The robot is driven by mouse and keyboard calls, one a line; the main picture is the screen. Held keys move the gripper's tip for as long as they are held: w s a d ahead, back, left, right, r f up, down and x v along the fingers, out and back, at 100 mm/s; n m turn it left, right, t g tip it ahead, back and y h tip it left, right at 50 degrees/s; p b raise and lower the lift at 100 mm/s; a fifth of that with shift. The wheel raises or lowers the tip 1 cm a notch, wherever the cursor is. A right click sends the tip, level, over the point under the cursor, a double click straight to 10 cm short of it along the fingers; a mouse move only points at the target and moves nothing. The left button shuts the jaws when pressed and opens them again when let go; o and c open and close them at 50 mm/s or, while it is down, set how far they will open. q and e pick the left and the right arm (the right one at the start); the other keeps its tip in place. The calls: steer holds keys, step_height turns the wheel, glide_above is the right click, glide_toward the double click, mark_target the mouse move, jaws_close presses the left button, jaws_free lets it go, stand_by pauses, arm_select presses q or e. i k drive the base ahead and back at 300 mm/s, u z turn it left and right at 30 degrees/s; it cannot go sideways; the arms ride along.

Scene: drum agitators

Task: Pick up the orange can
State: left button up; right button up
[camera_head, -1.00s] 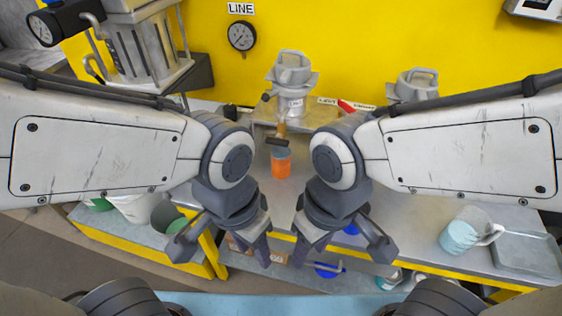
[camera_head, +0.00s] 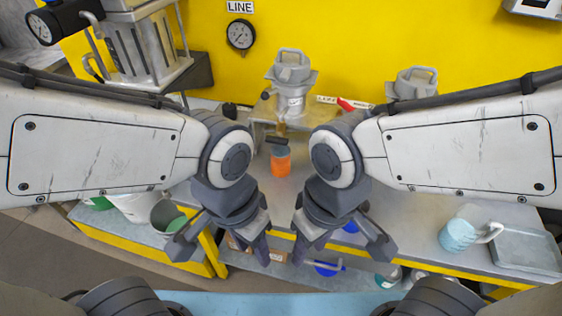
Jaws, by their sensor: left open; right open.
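The orange can (camera_head: 281,166) stands upright on the grey bench, between my two wrists in the picture and beyond both grippers. Its upper part looks grey, and a dark piece of the device behind it hangs just above it. My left gripper (camera_head: 222,252) is open and empty, pointing down near the bench's front edge. My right gripper (camera_head: 340,256) is open and empty, also pointing down at the front. Neither gripper touches the can.
A grey drum agitator device (camera_head: 291,85) stands behind the can, with another (camera_head: 416,84) to its right. A pale blue jug (camera_head: 461,234) and a metal tray (camera_head: 524,252) are at the right. A bucket (camera_head: 167,217) sits low left. Lower shelf items show beneath the bench.

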mark_target(281, 161)
steer(key=u, duration=1.95)
steer(key=k, duration=1.3)
steer(key=z, duration=1.75)
steer(key=i, duration=0.55)
steer(key=z, duration=0.05)
